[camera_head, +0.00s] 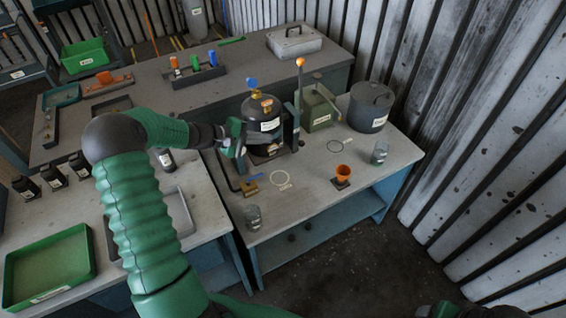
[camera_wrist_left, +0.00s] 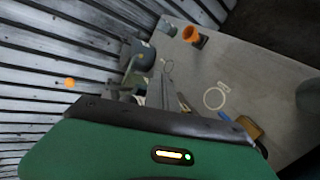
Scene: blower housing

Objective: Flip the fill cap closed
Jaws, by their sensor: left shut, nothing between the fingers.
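A black blower housing (camera_head: 263,130) with a white label stands on the right bench in the head view. A copper-coloured cap (camera_head: 267,104) and a blue knob (camera_head: 251,82) show on its top. I cannot tell whether the copper-coloured part is the fill cap, or whether it is open. My left gripper (camera_head: 240,152) is at the left side of the housing, shut and empty. Its fingers (camera_wrist_left: 158,92) also show in the left wrist view; contact with the housing is unclear. A small part of what seems to be my right gripper (camera_head: 447,311) shows at the bottom edge.
An upright lever with an orange knob (camera_head: 300,62) stands right of the housing, near a green box (camera_head: 318,109) and grey canister (camera_head: 371,107). An orange cup (camera_head: 343,171) and glasses (camera_head: 379,153) (camera_head: 253,217) stand in front.

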